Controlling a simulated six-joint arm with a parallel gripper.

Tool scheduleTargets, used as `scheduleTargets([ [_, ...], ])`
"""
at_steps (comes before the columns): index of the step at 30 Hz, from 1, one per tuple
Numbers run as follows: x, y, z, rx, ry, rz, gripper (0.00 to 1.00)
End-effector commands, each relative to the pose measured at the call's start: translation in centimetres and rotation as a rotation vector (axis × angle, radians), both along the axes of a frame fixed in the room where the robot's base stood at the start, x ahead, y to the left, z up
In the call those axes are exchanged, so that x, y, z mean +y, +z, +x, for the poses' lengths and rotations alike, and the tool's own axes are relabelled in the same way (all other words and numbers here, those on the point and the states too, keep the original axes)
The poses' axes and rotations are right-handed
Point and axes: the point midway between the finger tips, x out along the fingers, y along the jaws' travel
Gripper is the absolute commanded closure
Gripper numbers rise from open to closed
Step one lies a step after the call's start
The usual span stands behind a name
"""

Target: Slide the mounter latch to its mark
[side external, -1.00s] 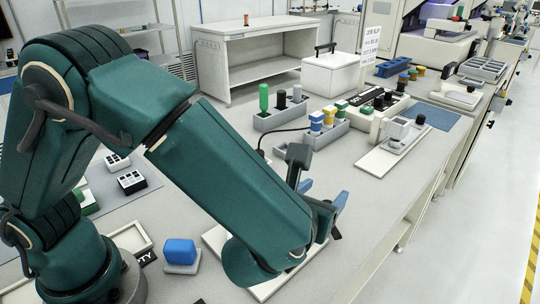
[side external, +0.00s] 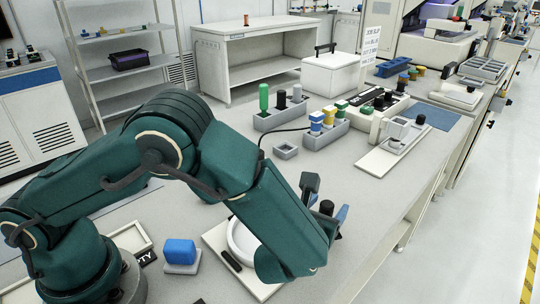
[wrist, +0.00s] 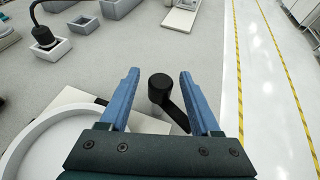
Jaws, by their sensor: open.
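A black round knob on a dark arm (wrist: 160,88), which looks like the mounter latch, shows between my fingers in the wrist view. In the side view the knob top (side external: 327,206) shows beside my gripper, and its lower part is hidden. The latch is at the right edge of a pale plate (side external: 214,238) that carries a white round ring (side external: 238,240). My gripper (wrist: 158,76) is open, its two blue fingers on either side of the knob with gaps showing. In the side view one blue finger of my gripper (side external: 341,216) is visible. I cannot make out a mark.
A blue block on a grey stand (side external: 180,252) is left of the plate. A small grey open box (side external: 286,151) and a grey rack with colored pieces (side external: 325,138) stand behind. A white slide fixture (side external: 378,162) is at right.

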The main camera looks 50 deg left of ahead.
Motion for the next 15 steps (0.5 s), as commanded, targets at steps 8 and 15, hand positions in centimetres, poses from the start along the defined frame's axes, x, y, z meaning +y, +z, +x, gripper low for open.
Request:
scheduleTargets([
  [8, -0.02, 0.02, -0.03, 0.000, 0.000, 0.000, 0.97],
  [15, 0.02, 0.03, -0.06, 0.000, -0.008, 0.001, 1.00],
])
